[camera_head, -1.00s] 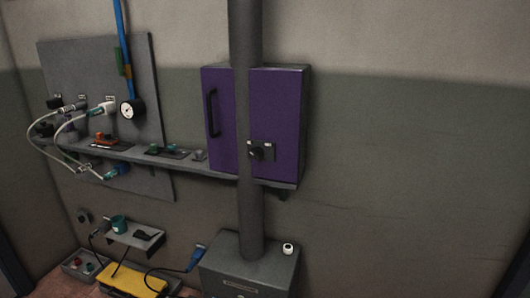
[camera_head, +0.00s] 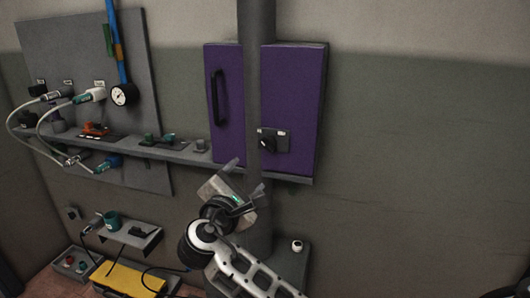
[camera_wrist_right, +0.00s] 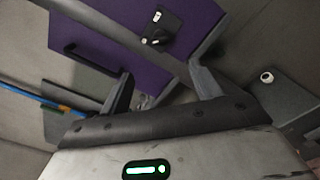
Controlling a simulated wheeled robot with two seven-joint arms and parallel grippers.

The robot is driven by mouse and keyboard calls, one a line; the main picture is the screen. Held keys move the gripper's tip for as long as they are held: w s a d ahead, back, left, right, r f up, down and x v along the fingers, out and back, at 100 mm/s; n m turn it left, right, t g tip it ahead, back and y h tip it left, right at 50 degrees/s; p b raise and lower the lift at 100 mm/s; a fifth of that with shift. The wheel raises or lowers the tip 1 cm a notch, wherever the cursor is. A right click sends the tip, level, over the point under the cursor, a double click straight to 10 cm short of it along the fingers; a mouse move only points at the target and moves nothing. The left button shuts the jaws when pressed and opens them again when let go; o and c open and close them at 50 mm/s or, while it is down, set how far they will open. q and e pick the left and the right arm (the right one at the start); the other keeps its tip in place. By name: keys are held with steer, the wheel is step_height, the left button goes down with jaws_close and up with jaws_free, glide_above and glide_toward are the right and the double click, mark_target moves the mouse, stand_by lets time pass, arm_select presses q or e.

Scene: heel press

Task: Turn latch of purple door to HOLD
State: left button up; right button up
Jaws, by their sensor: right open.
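The purple door (camera_head: 295,95) is on a wall cabinet and looks closed, with a black bar handle (camera_head: 218,97) at its left. Its latch, a dark knob (camera_head: 267,143) on a small grey plate, sits at the lower middle; the label is too small to read. The latch also shows at the top of the right wrist view (camera_wrist_right: 156,38). My right gripper (camera_head: 246,177) is open and empty, below and left of the latch and apart from it. Its spread fingers (camera_wrist_right: 162,82) show in the wrist view with the door beyond. My left gripper is out of view.
A grey shelf (camera_head: 190,154) with small fittings runs below the cabinet. A panel with hoses and a gauge (camera_head: 123,94) is at left. The right wall is bare.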

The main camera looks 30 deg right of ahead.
mark_target(267, 147)
steer(key=p+x, duration=0.1)
steer(key=x, duration=1.4)
steer(key=shift+w+d+p, duration=0.15)
steer(key=shift+p, duration=0.2)
steer(key=c, duration=1)
